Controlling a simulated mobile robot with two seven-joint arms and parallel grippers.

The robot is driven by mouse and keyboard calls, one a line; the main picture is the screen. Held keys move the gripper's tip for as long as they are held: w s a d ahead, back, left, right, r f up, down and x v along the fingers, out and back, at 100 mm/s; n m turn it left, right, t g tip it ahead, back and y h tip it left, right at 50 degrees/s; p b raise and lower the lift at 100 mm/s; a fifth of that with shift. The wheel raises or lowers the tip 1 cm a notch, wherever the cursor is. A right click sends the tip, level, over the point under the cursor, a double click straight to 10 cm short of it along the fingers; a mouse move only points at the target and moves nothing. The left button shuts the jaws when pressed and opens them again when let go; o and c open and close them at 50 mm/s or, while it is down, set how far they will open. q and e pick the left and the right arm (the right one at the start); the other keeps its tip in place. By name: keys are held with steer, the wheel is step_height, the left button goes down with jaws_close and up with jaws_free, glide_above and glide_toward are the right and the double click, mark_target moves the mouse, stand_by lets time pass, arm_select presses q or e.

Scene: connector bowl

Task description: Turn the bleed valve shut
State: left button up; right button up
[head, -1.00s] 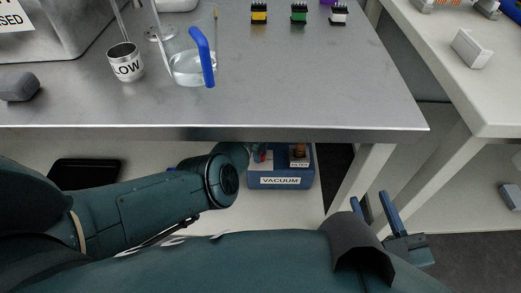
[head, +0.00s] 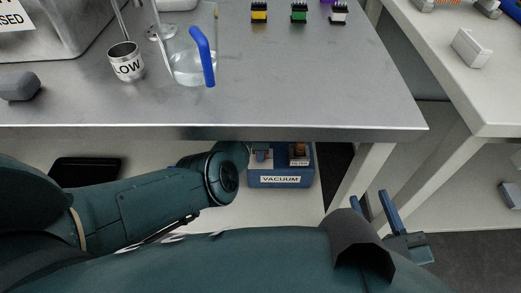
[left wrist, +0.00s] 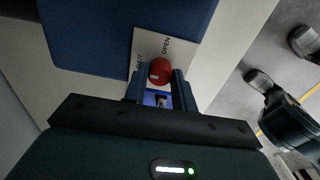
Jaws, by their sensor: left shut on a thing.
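The bleed valve is a red round knob (left wrist: 161,70) on a pale plate (left wrist: 177,48) marked OPEN at upper right and SHUT at left in the left wrist view. A small pale mark shows on the knob's left side, toward SHUT. My left gripper (left wrist: 159,80) is shut on the knob, with one blue finger on each side. In the head view, my left arm reaches under the table to the blue box marked VACUUM (head: 281,180). The knob is not clear there. My right gripper (head: 376,203) is open and empty at lower right.
The grey metal table (head: 300,90) overhangs the box and my left arm. A table leg (head: 358,175) stands right of the box. A small FILTER part (head: 299,155) sits on the box. A beaker (head: 190,68) and a cup (head: 126,63) stand on the table.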

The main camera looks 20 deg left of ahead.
steer(key=shift+f, duration=0.1)
arm_select(q)
steer(key=o, duration=1)
arm_select(e)
steer(key=shift+r, duration=0.2)
